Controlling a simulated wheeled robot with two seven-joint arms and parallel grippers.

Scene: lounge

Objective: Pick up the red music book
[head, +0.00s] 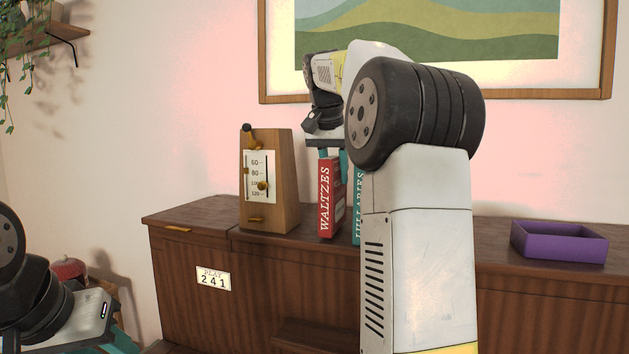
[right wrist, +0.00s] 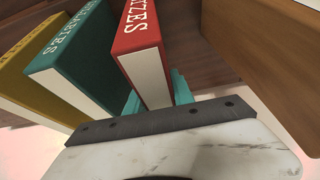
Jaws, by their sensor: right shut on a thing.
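The red music book (head: 329,197), with "WALTZES" on its spine, stands upright on the wooden cabinet between the metronome and a teal book. It also shows in the right wrist view (right wrist: 138,42). My right gripper (head: 333,153) comes from above, its teal fingers on both sides of the red book's top, shut on it. In the right wrist view the fingers (right wrist: 158,95) flank the book's end. Whether the book's bottom touches the cabinet is not clear. My left gripper (head: 118,338) is partly in view at the lower left, its jaws cut off by the frame.
A teal "LULLABIES" book (head: 357,205) stands close beside the red one, mostly behind my right arm. A mustard book (right wrist: 35,60) stands beyond it. A wooden metronome (head: 266,180) is left of the red book. A purple tray (head: 559,246) sits at right on the cabinet (head: 190,250).

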